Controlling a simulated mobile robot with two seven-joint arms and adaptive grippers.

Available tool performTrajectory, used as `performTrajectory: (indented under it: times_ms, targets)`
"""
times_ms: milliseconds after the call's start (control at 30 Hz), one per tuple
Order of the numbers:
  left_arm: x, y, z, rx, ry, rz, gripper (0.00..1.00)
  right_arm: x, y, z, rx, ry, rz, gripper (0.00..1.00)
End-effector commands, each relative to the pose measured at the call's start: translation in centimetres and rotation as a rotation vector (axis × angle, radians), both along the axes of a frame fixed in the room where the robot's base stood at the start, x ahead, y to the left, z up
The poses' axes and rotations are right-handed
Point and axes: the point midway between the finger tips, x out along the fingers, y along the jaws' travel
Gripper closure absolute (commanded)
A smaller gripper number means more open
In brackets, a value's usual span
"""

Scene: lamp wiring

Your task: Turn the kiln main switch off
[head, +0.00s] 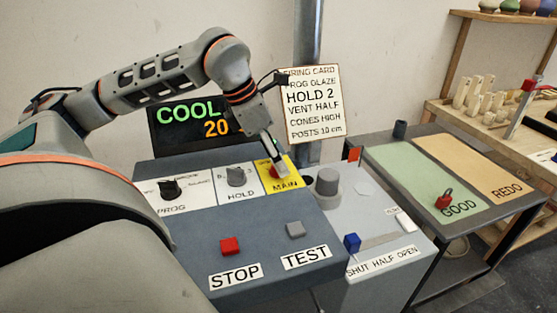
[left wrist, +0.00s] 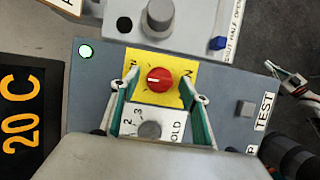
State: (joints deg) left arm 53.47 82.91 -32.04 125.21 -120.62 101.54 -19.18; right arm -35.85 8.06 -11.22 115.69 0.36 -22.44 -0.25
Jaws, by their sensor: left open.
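The kiln main switch is a red round knob on a yellow plate marked MAIN (head: 287,183). In the left wrist view the red knob (left wrist: 160,79) shows clearly, with a white mark lying towards picture left. The small lettering on the yellow plate (left wrist: 150,57) is partly covered by the fingers, so I cannot read the set position. My left gripper (head: 271,157) is over the knob, pointing down. In the wrist view its open fingers (left wrist: 160,88) stand on either side of the knob, apparently apart from it. A gripper, apparently my right one (left wrist: 289,78), shows at the right edge.
The HOLD dial (head: 236,177) and PROG dial (head: 171,188) sit left of the switch. A red STOP button (head: 230,246) and grey TEST button (head: 295,230) are in front. A grey cylinder knob (head: 327,183) stands close to the right. The display (head: 190,121) reads COOL 20.

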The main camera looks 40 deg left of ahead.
Motion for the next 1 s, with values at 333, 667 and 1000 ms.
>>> performTrajectory:
  times_ms: [333,667,1000]
  targets:
    - [0.26,-0.15,-0.58,-0.001,-0.002,-0.001,0.55,0.22,0.05,0.41,0.001,-0.008,0.001,1.00]
    - [0.25,-0.15,-0.58,0.000,-0.001,0.000,0.93,0.00,0.14,0.06,0.001,0.000,0.002,1.00]
    - [0.19,-0.23,-0.49,-0.001,-0.002,0.081,0.93,-0.23,0.16,0.03,0.002,0.005,0.002,1.00]
